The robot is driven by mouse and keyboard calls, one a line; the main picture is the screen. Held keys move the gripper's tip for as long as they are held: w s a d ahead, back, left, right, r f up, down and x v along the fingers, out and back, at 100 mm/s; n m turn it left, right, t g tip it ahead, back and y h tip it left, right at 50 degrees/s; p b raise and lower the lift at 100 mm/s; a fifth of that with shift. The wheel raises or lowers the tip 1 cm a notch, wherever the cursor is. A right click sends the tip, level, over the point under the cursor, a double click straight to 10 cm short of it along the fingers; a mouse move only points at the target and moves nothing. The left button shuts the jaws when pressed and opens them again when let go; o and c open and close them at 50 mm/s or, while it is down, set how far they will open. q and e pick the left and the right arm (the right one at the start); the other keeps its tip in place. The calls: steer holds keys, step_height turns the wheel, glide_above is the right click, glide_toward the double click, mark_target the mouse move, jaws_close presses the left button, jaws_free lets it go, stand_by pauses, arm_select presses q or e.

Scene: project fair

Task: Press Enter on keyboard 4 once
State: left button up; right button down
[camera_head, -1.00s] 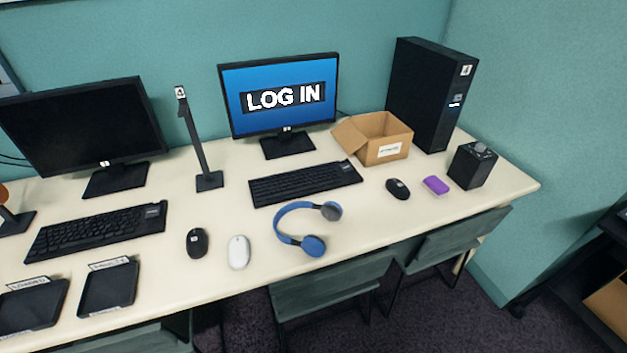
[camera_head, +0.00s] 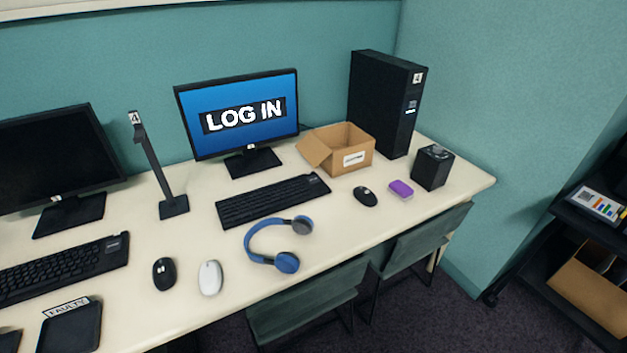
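A black keyboard (camera_head: 272,200) lies on the desk in front of a monitor (camera_head: 240,115) that shows LOG IN on a blue screen. A black computer tower (camera_head: 385,103) labelled 4 stands at the back right, and a stand (camera_head: 158,170) labelled 4 is left of the monitor. No number on this keyboard can be read from here. A second black keyboard (camera_head: 62,268) lies at the left in front of a dark monitor (camera_head: 55,158). Neither of my grippers is in view.
Blue headphones (camera_head: 287,262), a white mouse (camera_head: 210,278) and a black mouse (camera_head: 164,274) lie before the keyboard. An open cardboard box (camera_head: 352,157), another mouse (camera_head: 365,196), a purple block (camera_head: 401,189) and a black box (camera_head: 432,167) are to its right. Chairs (camera_head: 310,300) stand at the desk front.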

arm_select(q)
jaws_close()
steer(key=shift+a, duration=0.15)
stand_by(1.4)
